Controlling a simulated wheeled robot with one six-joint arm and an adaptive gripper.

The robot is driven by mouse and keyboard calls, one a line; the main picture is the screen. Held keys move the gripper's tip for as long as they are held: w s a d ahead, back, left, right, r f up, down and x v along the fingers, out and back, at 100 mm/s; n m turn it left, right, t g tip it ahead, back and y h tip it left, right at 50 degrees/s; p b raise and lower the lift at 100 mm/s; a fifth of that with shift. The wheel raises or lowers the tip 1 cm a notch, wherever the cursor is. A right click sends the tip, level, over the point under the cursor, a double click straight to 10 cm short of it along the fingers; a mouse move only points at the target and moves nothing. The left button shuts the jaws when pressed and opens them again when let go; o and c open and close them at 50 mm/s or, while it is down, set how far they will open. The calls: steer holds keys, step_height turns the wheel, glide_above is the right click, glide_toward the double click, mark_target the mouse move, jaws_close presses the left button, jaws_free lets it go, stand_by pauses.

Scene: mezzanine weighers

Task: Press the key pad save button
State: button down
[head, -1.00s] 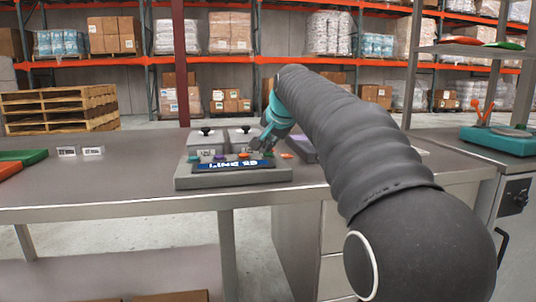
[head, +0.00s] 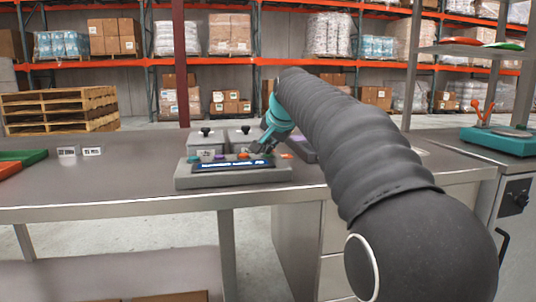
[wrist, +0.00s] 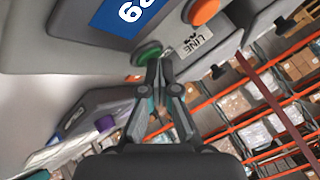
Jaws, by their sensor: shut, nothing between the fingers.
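The key pad (head: 233,182) is a low grey console on the metal bench, with a blue display (head: 228,167) and a row of coloured buttons. Purple and orange (head: 243,155) buttons show in the head view. In the wrist view a green button (wrist: 147,52) sits beside the blue display (wrist: 122,18), with an orange button (wrist: 203,11) and a "LINE" label (wrist: 193,45) nearby. My gripper (wrist: 158,62) is shut and empty, its tips over the edge of the green button. I cannot tell whether they touch it. No save label is readable.
Two grey boxes with black knobs (head: 206,132) stand behind the key pad. A second console with a purple button (wrist: 104,123) lies close by. Small label cards (head: 80,151) and green and orange trays are at the left. The bench front (head: 130,188) is clear.

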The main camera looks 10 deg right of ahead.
mark_target(269, 155)
steer(key=shift+r+p, duration=0.85)
steer(key=shift+p, duration=0.05)
steer(key=shift+r, duration=0.1)
step_height(269, 155, up, 3)
steer(key=p, duration=0.2)
steer(key=shift+p, duration=0.4)
steer(key=shift+r, duration=0.9)
